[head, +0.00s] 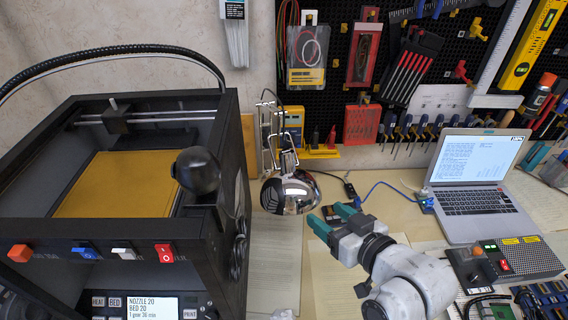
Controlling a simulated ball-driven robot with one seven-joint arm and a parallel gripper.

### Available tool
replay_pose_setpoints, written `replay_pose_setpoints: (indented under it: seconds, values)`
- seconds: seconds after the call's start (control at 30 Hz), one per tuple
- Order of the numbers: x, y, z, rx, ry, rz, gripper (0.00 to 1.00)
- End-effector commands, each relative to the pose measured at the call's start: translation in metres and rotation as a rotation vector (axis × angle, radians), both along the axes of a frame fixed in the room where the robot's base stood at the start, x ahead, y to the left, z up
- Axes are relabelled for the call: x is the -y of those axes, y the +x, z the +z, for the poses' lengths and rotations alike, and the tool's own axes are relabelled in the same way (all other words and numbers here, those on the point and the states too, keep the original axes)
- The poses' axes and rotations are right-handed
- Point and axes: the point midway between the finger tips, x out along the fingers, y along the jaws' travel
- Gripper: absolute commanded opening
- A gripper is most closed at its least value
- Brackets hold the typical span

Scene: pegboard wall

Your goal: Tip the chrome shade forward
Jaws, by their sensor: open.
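The chrome shade (289,191) is a shiny, rounded lamp head near the middle of the head view, above the back of the bench. It hangs on a jointed metal lamp arm (268,135) that rises behind it beside the printer. My gripper (331,222) is open and empty, just to the right of and slightly below the shade. Its two teal fingertips point up and left toward the shade. A small gap seems to separate them, but the depth is hard to tell. The inside of the shade is not clearly visible.
A black 3D printer (228,130) with switches stands close on the left. An open laptop (470,195) and a control box (520,256) stand on the right. A blue cable (385,188) lies behind my gripper. Paper sheets (274,262) cover the bench below the shade. A tool-hung pegboard (345,25) is behind.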

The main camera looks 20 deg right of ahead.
Motion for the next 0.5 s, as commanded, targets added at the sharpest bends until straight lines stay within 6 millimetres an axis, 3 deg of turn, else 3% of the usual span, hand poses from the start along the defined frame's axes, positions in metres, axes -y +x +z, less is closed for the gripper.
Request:
replay_pose_setpoints:
  seconds: [0.2,0.5]
  values:
    - [-0.003,0.024,0.049,0.256,0.043,-0.003,0.62]
    - [-0.008,0.050,0.063,0.304,0.053,-0.005,0.62]
